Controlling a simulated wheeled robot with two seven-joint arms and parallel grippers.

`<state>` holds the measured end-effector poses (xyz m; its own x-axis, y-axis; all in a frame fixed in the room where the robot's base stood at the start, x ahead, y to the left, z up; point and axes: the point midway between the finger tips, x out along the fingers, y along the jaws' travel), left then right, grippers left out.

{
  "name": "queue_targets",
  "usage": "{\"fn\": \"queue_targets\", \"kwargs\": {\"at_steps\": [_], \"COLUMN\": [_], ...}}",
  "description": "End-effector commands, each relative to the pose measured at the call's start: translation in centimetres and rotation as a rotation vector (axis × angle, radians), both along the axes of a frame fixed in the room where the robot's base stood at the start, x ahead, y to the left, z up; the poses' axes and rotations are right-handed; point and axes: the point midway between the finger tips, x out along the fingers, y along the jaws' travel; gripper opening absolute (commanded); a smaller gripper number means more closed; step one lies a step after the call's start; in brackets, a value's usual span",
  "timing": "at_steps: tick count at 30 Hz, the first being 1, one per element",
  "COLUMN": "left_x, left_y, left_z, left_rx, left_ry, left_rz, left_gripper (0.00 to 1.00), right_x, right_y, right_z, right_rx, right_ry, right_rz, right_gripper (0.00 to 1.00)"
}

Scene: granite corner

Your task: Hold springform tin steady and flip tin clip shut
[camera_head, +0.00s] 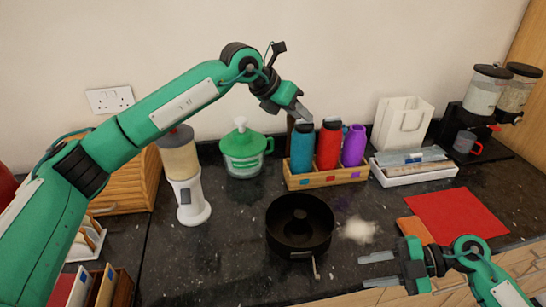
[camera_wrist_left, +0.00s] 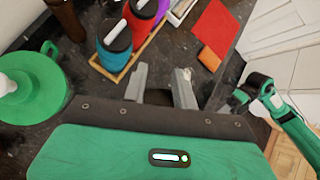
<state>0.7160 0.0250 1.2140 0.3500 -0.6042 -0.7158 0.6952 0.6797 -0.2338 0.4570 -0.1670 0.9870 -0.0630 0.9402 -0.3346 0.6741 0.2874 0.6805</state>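The dark round springform tin (camera_head: 301,250) stands on the granite counter in the head view, with a raised centre tube inside. Its metal clip (camera_head: 302,255) is on the front wall, and a small lever (camera_head: 315,268) sticks out and down from it. My left gripper (camera_head: 303,112) is raised near the bottles, behind and above the tin. The left wrist view shows its two fingers (camera_wrist_left: 162,85) apart and empty; I cannot make out the tin there. My right gripper (camera_head: 378,270) is low, to the right of the tin, its fingers apart and empty, pointing left.
A wooden tray (camera_head: 328,178) holds several bottles behind the tin. A green lidded jar (camera_head: 242,155) and a white dispenser (camera_head: 190,200) stand to the left. White powder (camera_head: 357,230) lies right of the tin, beside a red mat (camera_head: 455,215).

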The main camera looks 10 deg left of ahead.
Motion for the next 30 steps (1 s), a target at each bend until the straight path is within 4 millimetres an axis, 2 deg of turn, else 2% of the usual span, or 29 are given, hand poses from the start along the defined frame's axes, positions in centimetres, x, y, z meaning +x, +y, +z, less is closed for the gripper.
{"fn": "queue_targets", "kwargs": {"at_steps": [1,3,7,10,15,20,23,30], "left_x": [-1.0,-2.4,-4.6,-5.9,-7.0,-7.2,-7.2,-7.2], "left_y": [0.0,0.5,2.1,3.4,4.8,5.1,5.1,5.1], "left_z": [-2.1,-4.9,-8.7,-10.5,-11.8,-13.2,-14.6,-19.4], "left_rx": [0.085,0.201,0.398,0.513,0.623,0.644,0.642,0.639], "left_ry": [0.068,0.163,0.298,0.369,0.428,0.442,0.442,0.441], "left_rz": [0.005,0.022,0.066,0.101,0.137,0.145,0.144,0.143], "left_gripper": [0.28,0.28,0.28,0.28,0.28,0.28,0.28,0.28], "right_x": [0.0,0.0,0.0,0.0,0.0,0.0,0.0,0.0], "right_y": [0.0,0.0,0.0,0.0,0.0,0.0,0.0,0.0], "right_z": [0.0,0.0,0.0,0.0,0.0,0.0,0.0,0.0], "right_rx": [0.0,0.0,0.0,0.0,0.0,0.0,0.0,0.0], "right_ry": [0.0,0.0,0.0,0.0,0.0,0.0,0.0,0.0], "right_rz": [0.0,0.0,0.0,0.0,0.0,0.0,0.0,0.0], "right_gripper": [0.36,0.36,0.36,0.36,0.36,0.36,0.36,0.36]}}
